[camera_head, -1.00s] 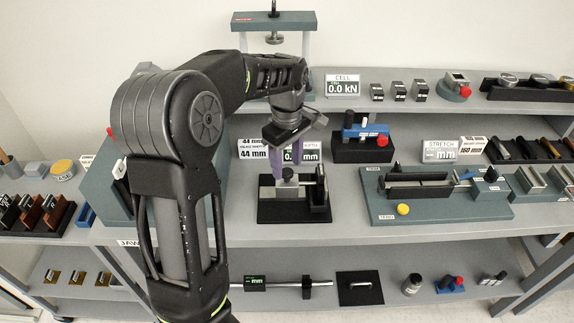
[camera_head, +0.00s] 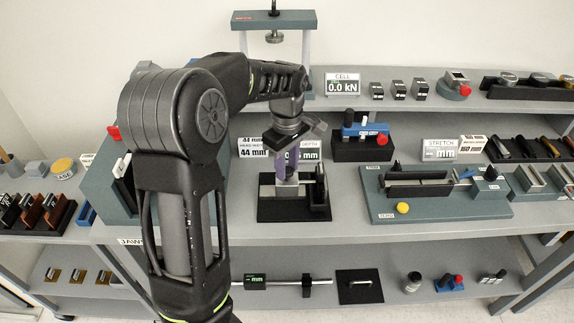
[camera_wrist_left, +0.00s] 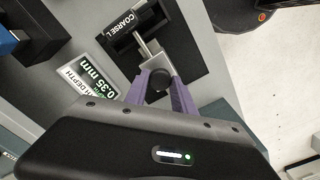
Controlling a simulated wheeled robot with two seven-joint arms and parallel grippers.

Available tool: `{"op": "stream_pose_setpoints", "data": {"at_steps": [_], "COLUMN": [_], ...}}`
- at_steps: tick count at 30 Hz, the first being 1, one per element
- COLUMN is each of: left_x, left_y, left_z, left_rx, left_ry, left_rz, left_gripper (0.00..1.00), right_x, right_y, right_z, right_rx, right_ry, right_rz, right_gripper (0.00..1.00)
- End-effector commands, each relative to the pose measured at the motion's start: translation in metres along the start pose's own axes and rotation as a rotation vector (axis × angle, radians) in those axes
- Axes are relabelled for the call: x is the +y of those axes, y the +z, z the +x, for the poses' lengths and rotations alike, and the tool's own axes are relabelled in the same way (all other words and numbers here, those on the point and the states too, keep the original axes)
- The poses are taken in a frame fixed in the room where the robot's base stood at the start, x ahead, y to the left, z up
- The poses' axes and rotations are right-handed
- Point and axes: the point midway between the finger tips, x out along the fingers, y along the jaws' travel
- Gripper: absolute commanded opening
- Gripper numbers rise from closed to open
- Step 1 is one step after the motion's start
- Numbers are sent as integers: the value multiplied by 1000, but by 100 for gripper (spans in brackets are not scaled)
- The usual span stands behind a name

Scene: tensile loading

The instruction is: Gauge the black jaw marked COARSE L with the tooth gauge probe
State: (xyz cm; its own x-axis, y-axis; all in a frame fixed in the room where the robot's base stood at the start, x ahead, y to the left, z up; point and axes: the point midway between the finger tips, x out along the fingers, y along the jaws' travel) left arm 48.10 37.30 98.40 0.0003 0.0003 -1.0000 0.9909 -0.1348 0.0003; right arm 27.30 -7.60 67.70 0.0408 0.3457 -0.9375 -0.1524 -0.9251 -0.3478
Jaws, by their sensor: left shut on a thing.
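The black jaw marked COARSE L (camera_wrist_left: 128,24) lies in a black fixture with its label facing up in the left wrist view. The tooth gauge probe (camera_wrist_left: 150,50) shows there as a silver stem beside the jaw, with a dark round knob between the purple fingers. My left gripper (camera_wrist_left: 160,88) is shut on the probe. I cannot tell whether the probe tip touches the jaw's teeth. In the head view my left gripper (camera_head: 287,182) stands over the fixture's black base (camera_head: 290,210) and hides most of the probe. My right gripper is not in view.
A depth display (camera_wrist_left: 90,77) beside the fixture reads 0.35 mm in the left wrist view. A stretch bench (camera_head: 440,208) with a yellow button stands to the right. A black block with blue and red parts (camera_head: 363,149) stands behind. Open shelf lies in front of the fixture.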

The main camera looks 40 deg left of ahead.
Motion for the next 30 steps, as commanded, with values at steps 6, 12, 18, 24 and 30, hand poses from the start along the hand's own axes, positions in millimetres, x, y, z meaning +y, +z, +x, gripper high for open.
{"op": "stream_pose_setpoints", "data": {"at_steps": [6,12,18,24,30], "left_x": [0,0,0,1,1], "left_y": [0,0,0,0,0], "left_z": [0,0,-1,-1,-1], "left_rx": [0,0,0,0,0], "left_ry": [1,2,2,2,2], "left_rz": [0,0,0,0,0], "left_gripper": [0,0,0,0,0], "right_x": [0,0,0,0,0], "right_y": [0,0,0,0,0], "right_z": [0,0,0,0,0], "right_rx": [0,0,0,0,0], "right_ry": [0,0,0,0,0], "right_rz": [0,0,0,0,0], "right_gripper": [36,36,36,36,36]}}
